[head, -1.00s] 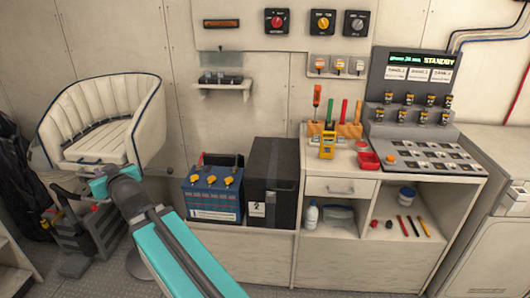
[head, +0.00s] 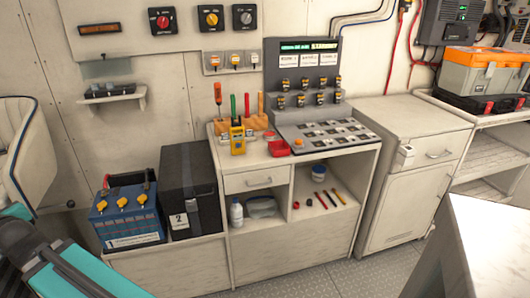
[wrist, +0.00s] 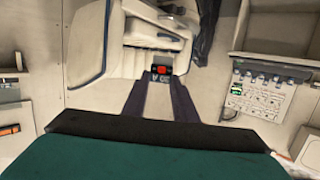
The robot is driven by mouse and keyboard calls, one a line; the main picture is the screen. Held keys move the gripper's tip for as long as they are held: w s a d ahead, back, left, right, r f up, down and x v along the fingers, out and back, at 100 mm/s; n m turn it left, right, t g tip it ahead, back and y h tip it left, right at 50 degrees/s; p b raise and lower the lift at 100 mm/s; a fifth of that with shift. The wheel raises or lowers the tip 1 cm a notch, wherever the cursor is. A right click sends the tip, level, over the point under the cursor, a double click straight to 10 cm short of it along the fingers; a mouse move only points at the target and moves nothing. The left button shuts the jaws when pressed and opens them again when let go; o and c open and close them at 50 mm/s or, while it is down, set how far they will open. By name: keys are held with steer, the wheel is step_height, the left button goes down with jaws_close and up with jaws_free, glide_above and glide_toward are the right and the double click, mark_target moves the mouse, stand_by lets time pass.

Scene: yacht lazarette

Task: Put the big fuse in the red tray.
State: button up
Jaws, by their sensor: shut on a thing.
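My gripper (wrist: 161,78) shows in the wrist view, its two dark fingers shut on a small dark block with a red face and white marking. This looks like the big fuse (wrist: 161,70); its marking is too small to read surely. In the head view the gripper and the block are out of frame; only part of my arm shows at lower left. The red tray (head: 279,148) sits on the cabinet top, in front of the grey panel's left edge and apart from my arm. It looks empty.
The grey panel (head: 318,130) stands right of the tray. A yellow meter (head: 237,141) and a tool rack (head: 256,124) stand to its left. A blue battery (head: 125,213) and a black box (head: 190,190) are lower left. A white cabinet (head: 410,195) and a pale surface (head: 490,235) are right.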

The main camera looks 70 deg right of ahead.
steer(key=s+d+f+m+g+h+b, duration=0.1)
steer(key=s+d+m+g+h+b, duration=0.25)
steer(key=d, duration=1.05)
steer(key=s+d+f+m+h+b, duration=0.1)
steer(key=s+d+m+h+b, duration=0.45)
steer(key=d, duration=0.85)
steer(key=s+d+f+g+h, duration=0.2)
steer(key=s+d, duration=0.5)
steer(key=d, duration=0.7)
steer(key=s+d+m+g+h+b, duration=0.1)
steer(key=s+d, duration=0.5)
steer(key=s, duration=0.6)
steer(key=s+d+m+g+h+b, duration=0.1)
steer(key=s+d+m+g+b, duration=0.3)
steer(key=s, duration=0.8)
steer(key=s+d+m+g+h+b, duration=0.2)
steer(key=s+d+m+g, duration=0.3)
steer(key=s+d, duration=0.5)
steer(key=shift+s+r+g+b, duration=0.35)
steer(key=shift+s+g+b, duration=0.25)
steer(key=shift+s+g, duration=0.4)
steer(key=shift+d+r, duration=0.1)
steer(key=p+x, duration=0.1)
steer(key=p, duration=0.2)
steer(key=p+x, duration=0.1)
steer(key=p, duration=0.2)
steer(key=p+x, duration=0.2)
steer(key=p, duration=0.1)
steer(key=shift+w+r, duration=0.3)
